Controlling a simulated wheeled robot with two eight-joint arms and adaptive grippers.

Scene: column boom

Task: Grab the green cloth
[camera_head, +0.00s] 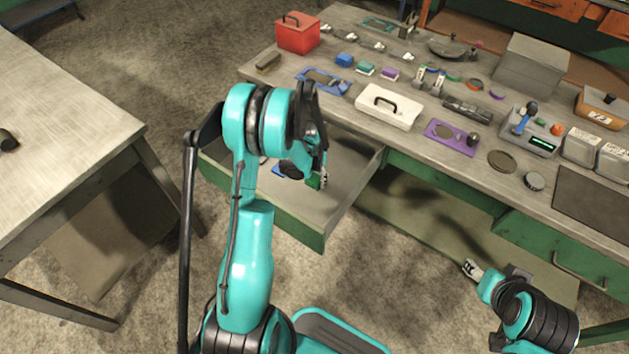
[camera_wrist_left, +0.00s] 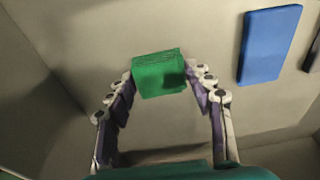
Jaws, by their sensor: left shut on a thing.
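The green cloth (camera_wrist_left: 158,75) is a small folded block between the fingertips of my left gripper (camera_wrist_left: 160,82) in the left wrist view. The fingers touch it on both sides, and the gripper is shut on it. In the head view my left gripper (camera_head: 318,172) is inside or just above the open drawer (camera_head: 345,190), and a bit of the green cloth (camera_head: 315,182) shows beside it. My arm hides part of the drawer. My right gripper (camera_head: 472,268) is low at the right, away from the drawer; its fingers are too small to judge.
A blue flat item (camera_wrist_left: 270,44) lies in the drawer next to the cloth. The workbench (camera_head: 345,75) above carries a red box (camera_head: 297,33), a white case (camera_head: 388,107), a purple tray (camera_head: 452,137) and several small tools. Another table (camera_head: 60,130) stands at the left.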

